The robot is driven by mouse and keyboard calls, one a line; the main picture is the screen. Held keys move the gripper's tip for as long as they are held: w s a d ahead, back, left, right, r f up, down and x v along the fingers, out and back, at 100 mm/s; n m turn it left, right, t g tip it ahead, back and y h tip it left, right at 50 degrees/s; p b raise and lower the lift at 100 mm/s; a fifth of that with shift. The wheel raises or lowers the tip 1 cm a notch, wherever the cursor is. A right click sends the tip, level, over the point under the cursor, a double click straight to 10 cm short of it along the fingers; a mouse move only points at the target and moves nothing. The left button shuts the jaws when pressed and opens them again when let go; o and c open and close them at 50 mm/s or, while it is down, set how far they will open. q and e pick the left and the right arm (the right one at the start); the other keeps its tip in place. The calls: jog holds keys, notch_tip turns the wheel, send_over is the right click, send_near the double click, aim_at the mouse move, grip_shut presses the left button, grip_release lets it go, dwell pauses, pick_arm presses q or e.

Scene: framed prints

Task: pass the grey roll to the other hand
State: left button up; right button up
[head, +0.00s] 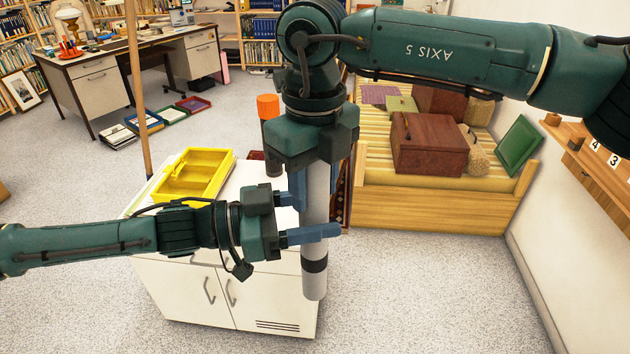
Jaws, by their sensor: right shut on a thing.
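The grey roll (314,284) hangs upright in the middle of the head view, with a dark band near its lower end. My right gripper (316,188) points down from above and is shut on the roll's upper part. My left gripper (318,216) comes in level from the left, below the right one. Its blue fingers are apart, one passing in front of the roll and the other going behind it, where its tip is hidden. I cannot tell whether they touch the roll.
A white cabinet (224,250) stands below, with a yellow tray (222,181) on top. An orange-capped bottle (268,106) is behind the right gripper. A wooden pole (137,90) rises at the left. A striped daybed (430,205) is at the right. The front floor is clear.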

pick_arm(q)
jog(key=shift+o, duration=0.5)
jog(key=shift+a, duration=0.1)
jog(key=shift+a, duration=0.3)
jog(key=v, duration=1.1)
jog(key=w+f+t+y, duration=0.3)
jog(key=f+y, duration=0.2)
jog(key=f, duration=0.4)
jog(key=w+f+t+y, duration=0.2)
jog(key=f+t+y, duration=0.15)
jog(key=f, duration=0.55)
jog(key=s+d+f+n+y, duration=0.2)
jog(key=s+d+f+n, duration=0.3)
jog(key=s+d+f, duration=0.15)
jog(key=s+a+f+n+y, duration=0.3)
jog(key=s+a+f+n, duration=0.2)
jog(key=s, duration=0.4)
jog(key=shift+a+f+n, duration=0.15)
jog(key=shift+a+n, duration=0.55)
jog(key=shift+n, duration=0.2)
jog(key=shift+s+g+y, duration=0.15)
jog(key=shift+g+y, duration=0.1)
